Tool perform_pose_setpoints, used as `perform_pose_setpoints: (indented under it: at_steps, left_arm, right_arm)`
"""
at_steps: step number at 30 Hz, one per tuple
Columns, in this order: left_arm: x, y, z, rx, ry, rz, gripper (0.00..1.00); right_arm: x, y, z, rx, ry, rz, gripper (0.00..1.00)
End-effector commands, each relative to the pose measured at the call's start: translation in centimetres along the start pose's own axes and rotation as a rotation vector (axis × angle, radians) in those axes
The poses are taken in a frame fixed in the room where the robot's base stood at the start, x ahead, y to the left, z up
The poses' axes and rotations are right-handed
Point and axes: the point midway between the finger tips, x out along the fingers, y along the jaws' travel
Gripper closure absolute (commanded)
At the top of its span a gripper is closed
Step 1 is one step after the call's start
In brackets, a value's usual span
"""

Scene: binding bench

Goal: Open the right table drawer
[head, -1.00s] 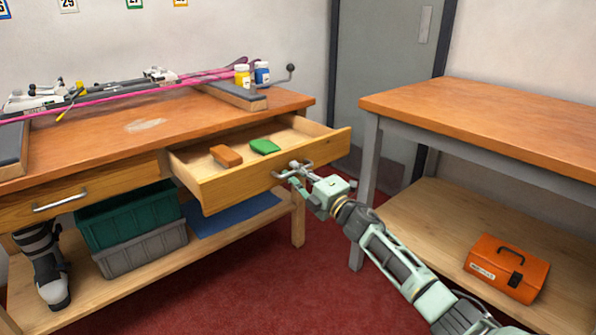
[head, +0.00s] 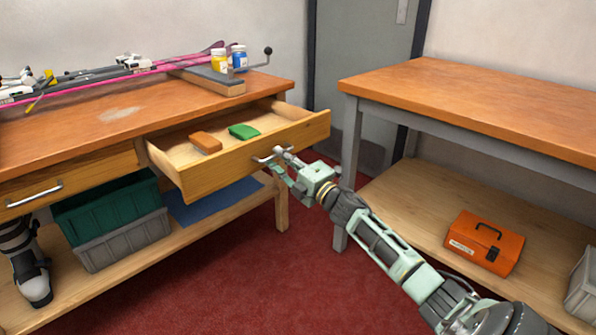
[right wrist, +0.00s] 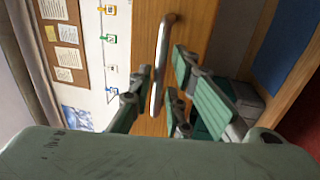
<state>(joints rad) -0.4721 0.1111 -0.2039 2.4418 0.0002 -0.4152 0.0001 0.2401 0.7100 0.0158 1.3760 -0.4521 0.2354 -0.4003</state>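The right table drawer (head: 232,168) of the left bench is pulled out, and its inside shows. A brown block (head: 206,142) and a green block (head: 243,131) lie in it. Its metal bar handle (head: 260,160) is on the front. My right gripper (head: 283,157) is at this handle. In the right wrist view the handle (right wrist: 161,58) runs between the spread green fingers (right wrist: 160,98), with a visible gap on the right side, so the gripper looks open around it.
The closed left drawer (head: 95,174) is beside it. Skis (head: 130,70) and two jars (head: 229,61) are on the bench top. Red floor lies between.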

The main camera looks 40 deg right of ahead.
Motion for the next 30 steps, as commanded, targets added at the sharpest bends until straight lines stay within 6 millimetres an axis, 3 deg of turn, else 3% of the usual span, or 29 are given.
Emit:
perform_pose_setpoints:
  at_steps: [15, 21, 30]
  left_arm:
    - [0.0, 0.0, 0.0, 0.0, 0.001, 0.0, 0.6]
    - [0.0, 0.0, 0.0, -0.001, 0.001, 0.0, 0.6]
    - [0.0, 0.0, -0.1, -0.001, 0.001, 0.0, 0.6]
  right_arm:
    - [-8.5, -0.2, -0.1, 0.0, 0.001, -0.003, 0.83]
    - [-10.2, 0.0, 0.0, -0.001, 0.0, -0.001, 0.83]
    - [-10.5, 0.0, 0.0, -0.001, 0.001, -0.001, 0.83]
